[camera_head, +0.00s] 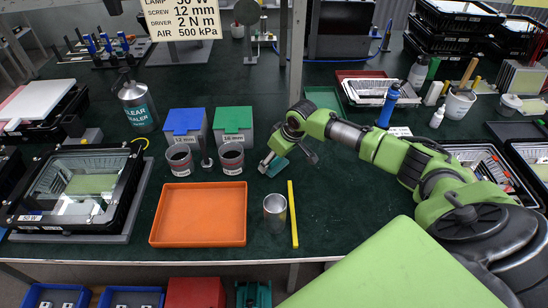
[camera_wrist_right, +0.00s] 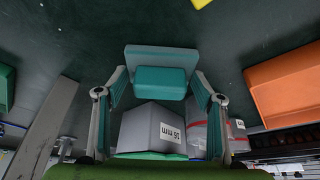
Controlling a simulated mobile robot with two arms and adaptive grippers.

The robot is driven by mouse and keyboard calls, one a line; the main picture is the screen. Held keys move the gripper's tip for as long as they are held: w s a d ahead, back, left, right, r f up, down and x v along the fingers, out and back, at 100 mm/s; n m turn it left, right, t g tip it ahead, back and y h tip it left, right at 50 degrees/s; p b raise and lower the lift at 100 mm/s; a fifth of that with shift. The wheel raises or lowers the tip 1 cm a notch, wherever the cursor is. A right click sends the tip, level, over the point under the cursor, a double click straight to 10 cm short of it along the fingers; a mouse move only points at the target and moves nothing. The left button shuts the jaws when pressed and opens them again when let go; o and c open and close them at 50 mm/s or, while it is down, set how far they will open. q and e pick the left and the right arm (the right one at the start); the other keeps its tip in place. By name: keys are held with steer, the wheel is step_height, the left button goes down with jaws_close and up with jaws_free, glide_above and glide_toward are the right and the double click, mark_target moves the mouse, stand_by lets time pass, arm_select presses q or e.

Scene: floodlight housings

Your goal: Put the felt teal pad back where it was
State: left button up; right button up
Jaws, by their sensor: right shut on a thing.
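The felt teal pad (camera_wrist_right: 160,80) is a small teal block with a paler grey-teal slab along one side. In the right wrist view it sits between the two fingers of my right gripper (camera_wrist_right: 160,85), which is shut on it. In the head view my right gripper (camera_head: 277,160) reaches in from the right, with the teal pad (camera_head: 277,168) at its tips, low over the dark green bench just right of the screw cups. I cannot tell whether the pad touches the bench. My left gripper is not in view.
A green-lidded 16 mm box (camera_head: 233,122), a blue-lidded 12 mm box (camera_head: 184,124) and two screw cups (camera_head: 231,160) stand left of the gripper. An orange tray (camera_head: 200,240), a metal cup (camera_head: 275,212) and a yellow stick (camera_head: 293,215) lie nearer. A glass-fronted housing (camera_head: 80,190) is far left.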

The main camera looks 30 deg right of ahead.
steer(key=o, duration=1)
steer(key=shift+f, duration=0.1)
steer(key=v, duration=1.2)
steer(key=shift+s, duration=0.1)
